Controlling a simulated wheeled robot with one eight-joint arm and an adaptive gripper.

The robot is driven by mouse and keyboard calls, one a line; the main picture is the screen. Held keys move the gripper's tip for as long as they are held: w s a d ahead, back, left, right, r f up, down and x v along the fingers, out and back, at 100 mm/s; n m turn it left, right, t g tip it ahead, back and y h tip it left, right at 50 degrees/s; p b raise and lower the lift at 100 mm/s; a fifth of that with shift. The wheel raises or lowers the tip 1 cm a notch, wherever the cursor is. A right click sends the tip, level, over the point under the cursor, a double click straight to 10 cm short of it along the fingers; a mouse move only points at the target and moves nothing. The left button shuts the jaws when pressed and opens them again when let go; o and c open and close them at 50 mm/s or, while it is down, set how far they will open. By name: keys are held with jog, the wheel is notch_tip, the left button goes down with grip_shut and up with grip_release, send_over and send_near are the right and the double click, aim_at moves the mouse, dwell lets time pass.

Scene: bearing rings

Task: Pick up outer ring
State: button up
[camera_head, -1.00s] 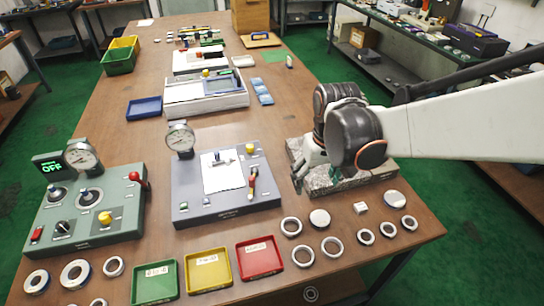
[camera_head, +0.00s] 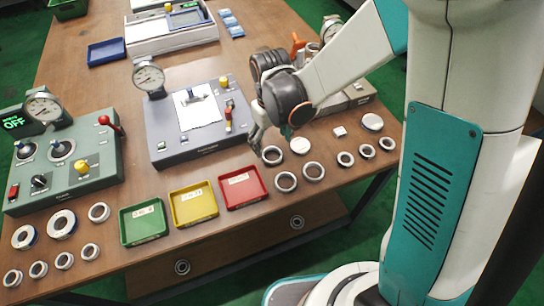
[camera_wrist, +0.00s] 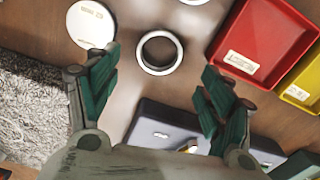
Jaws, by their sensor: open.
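Several metal rings lie on the table, and I cannot tell from the frames which one the task calls the outer ring. One steel ring (camera_wrist: 181,52) lies flat between the fingers' sides in the wrist view; in the head view this ring (camera_head: 272,164) sits at the table's front, right of the red tray. My gripper (camera_wrist: 160,73) is open and empty, its green fingers spread to either side of the ring's position. In the head view my gripper (camera_head: 264,137) is just behind that ring, partly hidden by the arm.
A white disc (camera_wrist: 92,25) lies left of the ring in the wrist view, and a red tray (camera_wrist: 262,40) is on its right. More rings (camera_head: 286,190) lie in front. A grey gauge panel (camera_head: 200,120) stands behind. Yellow (camera_head: 194,204) and green (camera_head: 143,221) trays are farther left.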

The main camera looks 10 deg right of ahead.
aim_at(272, 154)
jog(key=shift+s+d+f+b, duration=0.1)
jog(key=shift+f+b, duration=0.6)
jog(key=shift+f, duration=0.65)
jog(key=shift+d+f+b, duration=0.1)
jog(key=shift+f+b, duration=0.6)
jog(key=shift+f, duration=0.65)
jog(key=shift+r, duration=0.1)
jog(key=c, duration=1.2)
